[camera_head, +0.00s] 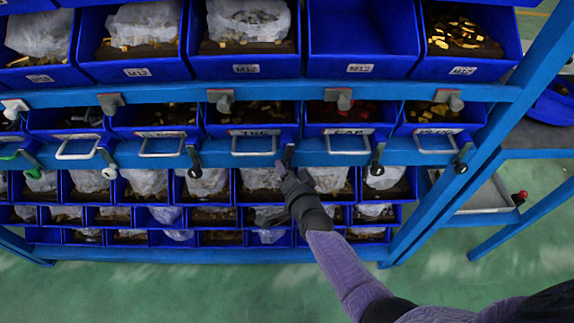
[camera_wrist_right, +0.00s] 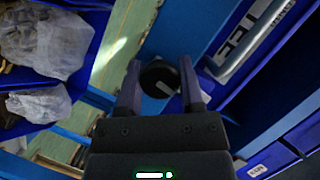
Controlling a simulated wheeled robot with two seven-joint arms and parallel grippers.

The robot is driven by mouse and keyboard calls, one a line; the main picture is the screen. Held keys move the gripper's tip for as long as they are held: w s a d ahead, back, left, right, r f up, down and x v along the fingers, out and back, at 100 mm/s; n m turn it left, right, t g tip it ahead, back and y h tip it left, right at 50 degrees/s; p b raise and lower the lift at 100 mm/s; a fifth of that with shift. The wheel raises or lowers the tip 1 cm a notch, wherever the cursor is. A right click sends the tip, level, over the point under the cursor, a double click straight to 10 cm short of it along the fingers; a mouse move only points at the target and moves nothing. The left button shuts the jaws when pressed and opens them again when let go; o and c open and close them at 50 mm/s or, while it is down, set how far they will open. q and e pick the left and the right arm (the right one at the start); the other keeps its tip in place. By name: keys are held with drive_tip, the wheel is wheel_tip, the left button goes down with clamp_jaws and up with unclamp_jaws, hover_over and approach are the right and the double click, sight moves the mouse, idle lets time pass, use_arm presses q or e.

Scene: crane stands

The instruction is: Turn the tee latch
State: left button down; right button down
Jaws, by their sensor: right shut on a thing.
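The tee latch (camera_head: 289,154) is a small dark piece on the blue middle rail of the rack, between two wire drawer handles, partly hidden by my gripper. In the wrist view it shows as a dark round knob (camera_wrist_right: 160,82) with a pale bar on its face. My right gripper (camera_head: 281,168) reaches up to it from below. In the wrist view my right gripper (camera_wrist_right: 160,72) has one finger on each side of the knob and is shut on it. My left gripper is not in view.
Similar dark latches (camera_head: 377,155) and wire handles (camera_head: 348,146) line the same rail. Grey tee pieces (camera_head: 344,98) sit on the rail above. Blue bins (camera_head: 362,40) fill the shelves. Green floor (camera_head: 200,295) is clear in front of the rack.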

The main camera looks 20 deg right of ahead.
drive_tip(key=shift+n, duration=0.3)
idle(0.4)
drive_tip(key=shift+c, duration=1.1)
unclamp_jaws()
drive_tip(key=shift+s+p, duration=0.1)
drive_tip(key=shift+p, duration=0.2)
drive_tip(key=p+v, duration=0.4)
drive_tip(key=v, duration=0.5)
drive_tip(key=shift+s+r, duration=0.2)
drive_tip(key=shift+s, duration=0.15)
